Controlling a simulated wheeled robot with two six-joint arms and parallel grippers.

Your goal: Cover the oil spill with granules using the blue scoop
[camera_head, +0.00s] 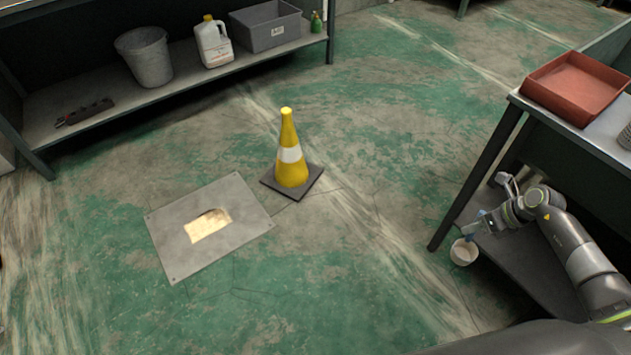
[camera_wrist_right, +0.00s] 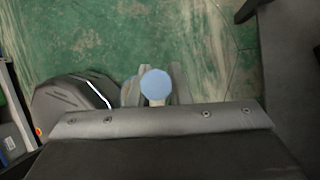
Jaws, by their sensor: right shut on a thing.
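My right gripper (camera_head: 484,224) is at the lower right, by the low shelf of the bench. It is shut on a blue thing (camera_head: 468,231), apparently the blue scoop, whose round blue end (camera_wrist_right: 155,84) faces the camera in the right wrist view. A small whitish cup (camera_head: 463,252) is just below the gripper; I cannot tell whether it is part of the scoop or a separate container. A grey plate (camera_head: 168,255) lies on the floor with a pale tan patch (camera_head: 208,226) in its middle. My left gripper is not in view.
A yellow cone (camera_head: 288,160) stands beside the plate. A red tray (camera_head: 575,88) is on the bench at right. A shelf at the back left holds a grey bucket (camera_head: 146,60), a white jug (camera_head: 213,44) and a grey bin (camera_head: 268,30). The floor between cone and bench is clear.

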